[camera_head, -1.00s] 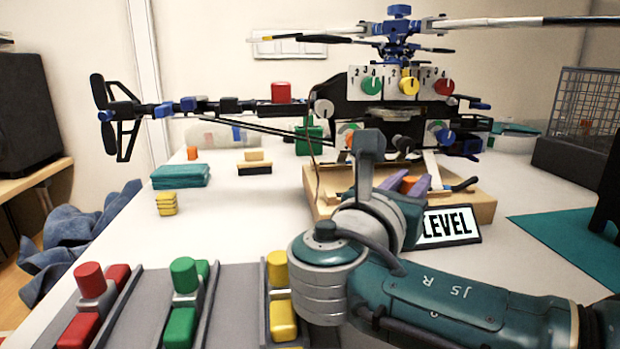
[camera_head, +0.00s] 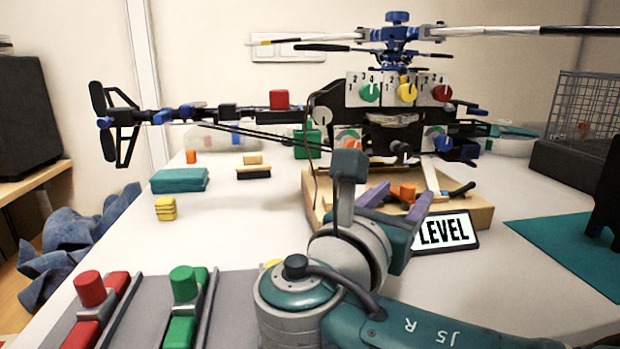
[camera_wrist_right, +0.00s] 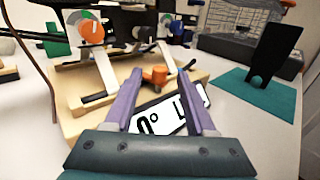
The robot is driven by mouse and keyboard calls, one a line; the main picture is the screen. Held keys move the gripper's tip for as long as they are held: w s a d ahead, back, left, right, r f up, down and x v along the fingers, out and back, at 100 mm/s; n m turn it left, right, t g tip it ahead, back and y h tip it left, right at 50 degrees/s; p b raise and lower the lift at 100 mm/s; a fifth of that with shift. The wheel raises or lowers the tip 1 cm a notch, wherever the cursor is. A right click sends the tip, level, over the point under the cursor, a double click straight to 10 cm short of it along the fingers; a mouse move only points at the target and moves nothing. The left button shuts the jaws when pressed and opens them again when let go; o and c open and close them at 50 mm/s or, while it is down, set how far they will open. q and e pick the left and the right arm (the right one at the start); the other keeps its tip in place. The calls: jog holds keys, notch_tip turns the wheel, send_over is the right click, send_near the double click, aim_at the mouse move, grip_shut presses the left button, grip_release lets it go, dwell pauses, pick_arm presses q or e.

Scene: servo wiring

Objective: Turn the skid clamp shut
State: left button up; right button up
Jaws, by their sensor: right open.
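The model helicopter (camera_head: 390,122) stands on a wooden stand (camera_head: 470,215). An orange knob (camera_head: 404,191), which looks like the skid clamp, sits at the front of the stand. It also shows in the right wrist view (camera_wrist_right: 155,76), by a pale skid strut (camera_wrist_right: 106,70). My right gripper (camera_head: 397,201) has two purple fingers, spread apart and empty. In the right wrist view, the knob appears between the fingertips (camera_wrist_right: 159,76), a little beyond them; I cannot tell whether they touch it. How far the clamp is turned is unclear. My left gripper is not in view.
A LEVEL display (camera_head: 445,231) stands close to the right of my right gripper. A teal mat (camera_head: 570,245) with a black upright piece lies at the right.

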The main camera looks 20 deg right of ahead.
aim_at(412, 194)
jog(key=v, duration=0.6)
jog(key=shift+s+a+p, duration=0.15)
jog(key=shift+a+p, duration=0.1)
jog(key=shift+p, duration=0.15)
